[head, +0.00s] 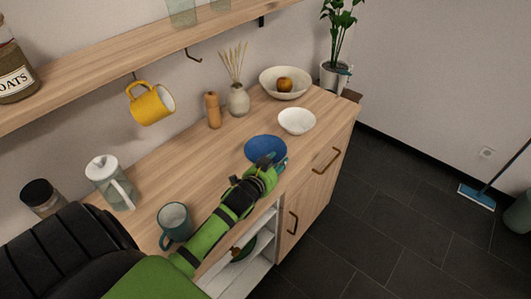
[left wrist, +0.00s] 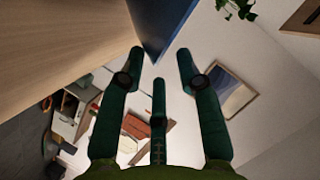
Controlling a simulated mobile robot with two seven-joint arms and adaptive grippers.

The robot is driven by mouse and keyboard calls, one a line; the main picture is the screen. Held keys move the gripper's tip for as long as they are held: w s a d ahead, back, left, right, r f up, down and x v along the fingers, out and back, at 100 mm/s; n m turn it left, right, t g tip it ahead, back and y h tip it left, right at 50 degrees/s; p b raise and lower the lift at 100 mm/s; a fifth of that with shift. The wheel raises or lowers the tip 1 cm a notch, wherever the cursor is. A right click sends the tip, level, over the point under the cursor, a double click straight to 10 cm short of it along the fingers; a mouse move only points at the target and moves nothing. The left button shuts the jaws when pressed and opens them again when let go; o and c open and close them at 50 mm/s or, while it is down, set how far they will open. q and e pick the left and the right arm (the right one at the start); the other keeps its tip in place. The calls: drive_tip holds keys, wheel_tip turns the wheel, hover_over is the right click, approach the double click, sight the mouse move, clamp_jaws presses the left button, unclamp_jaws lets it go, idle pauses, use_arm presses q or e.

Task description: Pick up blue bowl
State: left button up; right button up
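The blue bowl (head: 262,146) sits on the wooden counter near its front edge. My left gripper (head: 276,162) is at the bowl's near side and hides part of it in the head view. In the left wrist view the fingers of my left gripper (left wrist: 159,62) are spread apart with nothing between their lower parts. The blue bowl (left wrist: 160,22) shows there as a dark blue wedge at the top, just at or beyond the fingertips. I cannot tell whether they touch it. My right gripper is not in view.
A white bowl (head: 297,121) stands behind and right of the blue one. Farther back are a cream bowl (head: 300,82) with fruit, a vase (head: 238,100) and a wooden mill (head: 213,110). A teal mug (head: 174,222) stands beside my left arm. The counter (head: 190,150) is clear in the middle.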

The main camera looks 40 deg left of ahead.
sight(283, 155)
use_arm(q)
drive_tip(key=x, duration=0.2)
drive_tip(key=shift+w+a+f, duration=0.15)
drive_tip(key=shift+w+f, duration=0.05)
drive_tip(key=shift+w, duration=0.05)
drive_tip(key=shift+w+f, duration=0.2)
drive_tip(key=shift+w, duration=0.25)
drive_tip(key=shift+s, duration=0.1)
clamp_jaws()
drive_tip(key=shift+r, duration=0.15)
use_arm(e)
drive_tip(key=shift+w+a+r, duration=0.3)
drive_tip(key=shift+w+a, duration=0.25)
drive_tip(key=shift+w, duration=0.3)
use_arm(q)
drive_tip(key=shift+r, duration=0.1)
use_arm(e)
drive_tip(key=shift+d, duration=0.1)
